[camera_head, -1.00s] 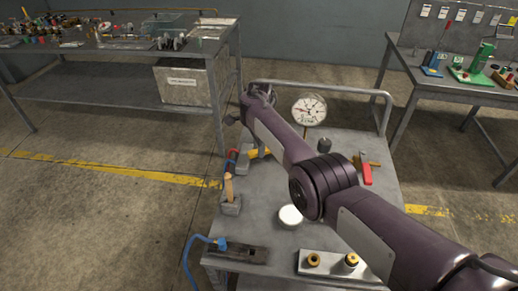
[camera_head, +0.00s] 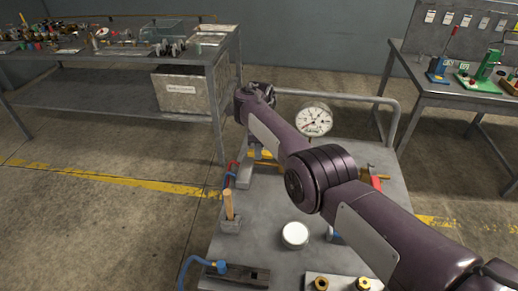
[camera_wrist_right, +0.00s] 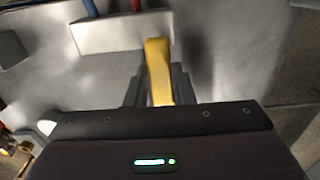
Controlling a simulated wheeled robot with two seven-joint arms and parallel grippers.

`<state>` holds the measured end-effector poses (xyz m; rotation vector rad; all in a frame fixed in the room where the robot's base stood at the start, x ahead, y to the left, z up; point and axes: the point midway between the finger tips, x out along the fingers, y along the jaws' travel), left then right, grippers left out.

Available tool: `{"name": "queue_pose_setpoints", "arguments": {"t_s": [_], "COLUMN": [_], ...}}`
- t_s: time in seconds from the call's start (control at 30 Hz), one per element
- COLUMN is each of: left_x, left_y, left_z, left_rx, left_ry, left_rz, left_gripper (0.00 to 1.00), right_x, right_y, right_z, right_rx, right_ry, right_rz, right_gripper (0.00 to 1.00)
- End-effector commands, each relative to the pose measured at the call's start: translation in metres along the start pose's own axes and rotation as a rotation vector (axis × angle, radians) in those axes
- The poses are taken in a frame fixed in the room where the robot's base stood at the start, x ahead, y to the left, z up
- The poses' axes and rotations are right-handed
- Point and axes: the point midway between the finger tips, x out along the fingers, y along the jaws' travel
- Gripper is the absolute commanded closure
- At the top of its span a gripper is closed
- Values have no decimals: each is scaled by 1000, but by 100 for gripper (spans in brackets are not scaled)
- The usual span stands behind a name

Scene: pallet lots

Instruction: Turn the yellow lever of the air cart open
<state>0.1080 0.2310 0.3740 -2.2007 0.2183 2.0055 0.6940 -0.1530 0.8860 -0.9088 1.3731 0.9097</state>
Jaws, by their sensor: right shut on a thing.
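The air cart (camera_head: 262,205) is a grey metal cart in the middle of the head view. The yellow lever (camera_wrist_right: 157,62) stands up in the right wrist view, with its lower part between the fingers of my right gripper (camera_wrist_right: 158,88). My right gripper is shut on it. In the head view only a bit of yellow (camera_head: 262,154) shows beneath my right arm, and the fingers are hidden. A round white pressure gauge (camera_head: 313,119) stands at the cart's back. My left gripper is not in view.
On the cart are a wooden-handled tool in a block (camera_head: 228,206), a white round cap (camera_head: 295,235), a blue hose (camera_head: 190,265) and brass fittings (camera_head: 321,284). A red handle (camera_head: 376,182) is partly behind my arm. Cluttered benches stand back left and right.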

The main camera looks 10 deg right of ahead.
Motion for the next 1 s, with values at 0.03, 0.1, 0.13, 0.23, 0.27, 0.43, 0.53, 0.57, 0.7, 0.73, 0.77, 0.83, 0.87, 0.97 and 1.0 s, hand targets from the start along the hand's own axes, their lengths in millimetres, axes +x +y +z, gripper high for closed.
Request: {"name": "queue_pose_setpoints", "arguments": {"t_s": [0.03, 0.1, 0.13, 0.23, 0.27, 0.43, 0.53, 0.57, 0.7, 0.73, 0.77, 0.83, 0.87, 0.97, 1.0], "left_x": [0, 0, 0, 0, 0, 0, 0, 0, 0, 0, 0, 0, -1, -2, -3], "left_y": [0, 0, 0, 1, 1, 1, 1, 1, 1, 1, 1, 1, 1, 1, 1], "left_z": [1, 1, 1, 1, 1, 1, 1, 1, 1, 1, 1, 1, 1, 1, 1], "left_rx": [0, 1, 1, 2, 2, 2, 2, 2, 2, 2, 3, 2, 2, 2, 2], "left_ry": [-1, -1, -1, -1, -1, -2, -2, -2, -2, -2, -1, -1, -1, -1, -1], "left_rz": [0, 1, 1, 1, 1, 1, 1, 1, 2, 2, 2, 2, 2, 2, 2], "left_gripper": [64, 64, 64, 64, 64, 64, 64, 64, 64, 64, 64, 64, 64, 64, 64], "right_x": [-2, -2, -2, -2, -2, -2, -2, -2, -1, -1, -1, -2, -4, -16, -23], "right_y": [-2, -2, -2, -2, -2, -2, -2, -2, -1, -1, -1, -1, -1, -2, -2], "right_z": [-1, -1, -1, -1, -1, -1, -1, -1, -1, -1, -1, 0, 0, 0, 0], "right_rx": [11, 13, 14, 15, 15, 15, 13, 13, 11, 11, 10, 10, 10, 10, 10], "right_ry": [-1, -1, -1, -1, -1, -1, -1, -1, -1, -1, -1, -1, 0, -1, -1], "right_rz": [-5, -5, -5, -6, -6, -6, -5, -4, -3, -3, -3, -3, -3, -4, -5], "right_gripper": [100, 100, 100, 100, 100, 71, 57, 56, 56, 56, 56, 56, 56, 56, 56]}}
